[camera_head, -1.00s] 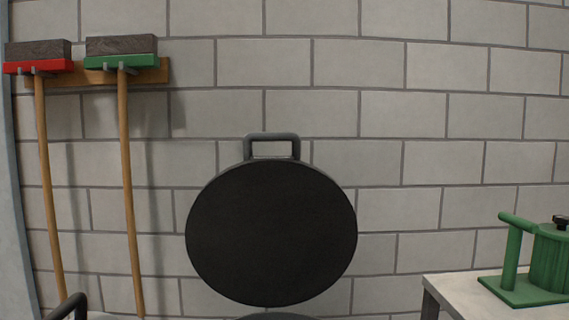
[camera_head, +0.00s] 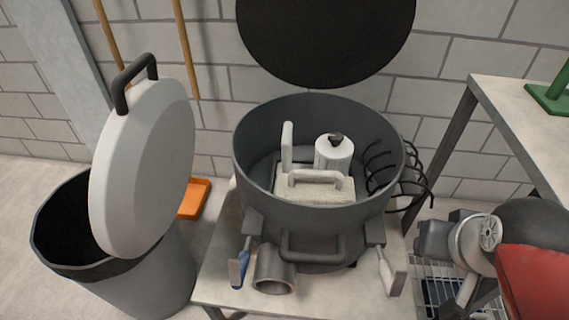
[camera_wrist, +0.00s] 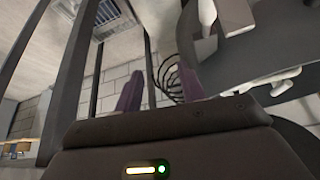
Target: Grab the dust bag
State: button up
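Behind the fingers are black wire coils and the block wall.
A dark round tub (camera_head: 318,222) with a raised lid holds white tools and stands on a pale table (camera_head: 225,285). Black coils (camera_head: 400,175) hang at its right side. A bin (camera_head: 150,280) stands left. A dark-legged bench (camera_head: 520,105) is at right, near a wire rack (camera_head: 430,270).

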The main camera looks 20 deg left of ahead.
aim_at(311, 187)
jog(key=k+j+u, duration=0.15)
jog(key=u, duration=0.65)
jog(key=j+z, duration=0.5)
